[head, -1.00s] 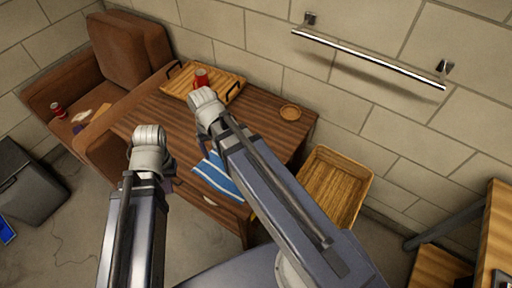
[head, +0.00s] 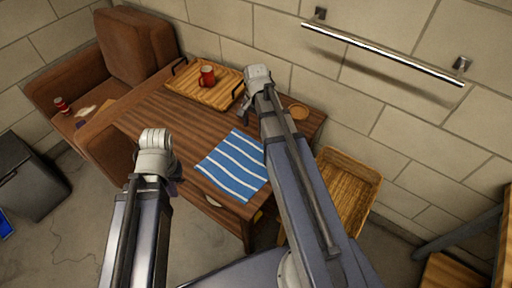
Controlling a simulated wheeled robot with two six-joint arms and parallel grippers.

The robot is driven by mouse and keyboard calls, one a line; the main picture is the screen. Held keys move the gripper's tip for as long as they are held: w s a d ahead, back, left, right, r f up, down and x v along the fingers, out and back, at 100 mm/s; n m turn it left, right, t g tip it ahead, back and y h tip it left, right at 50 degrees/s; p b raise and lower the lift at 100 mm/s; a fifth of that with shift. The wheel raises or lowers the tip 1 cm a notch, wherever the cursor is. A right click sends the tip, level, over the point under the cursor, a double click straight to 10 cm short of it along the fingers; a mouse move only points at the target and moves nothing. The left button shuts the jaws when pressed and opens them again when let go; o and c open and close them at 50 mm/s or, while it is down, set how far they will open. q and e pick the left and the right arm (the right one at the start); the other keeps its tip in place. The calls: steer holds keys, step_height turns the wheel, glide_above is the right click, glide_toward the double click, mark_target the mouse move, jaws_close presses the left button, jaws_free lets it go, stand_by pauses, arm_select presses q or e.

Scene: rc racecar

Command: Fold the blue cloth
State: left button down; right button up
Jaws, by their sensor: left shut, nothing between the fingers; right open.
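The blue cloth (head: 232,167) with white stripes lies spread flat near the front edge of the wooden table (head: 160,120). Its right edge meets my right forearm in the picture, so a little of it may be hidden. My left gripper (head: 176,174) is shut and empty, left of the cloth by the table's front edge; its wrist mostly covers it. My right gripper (head: 245,107) is open and empty, beyond the cloth towards the back of the table, partly behind its wrist.
A wooden tray (head: 181,92) with a red mug (head: 207,76) stands at the table's back. A small round coaster (head: 299,111) lies at the right corner.

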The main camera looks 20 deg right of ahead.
mark_target(256, 146)
step_height(256, 146, down, 8)
steer(key=b, duration=0.7)
steer(key=shift+f+b, duration=0.2)
steer(key=shift+b, duration=0.15)
steer(key=shift+c, duration=0.2)
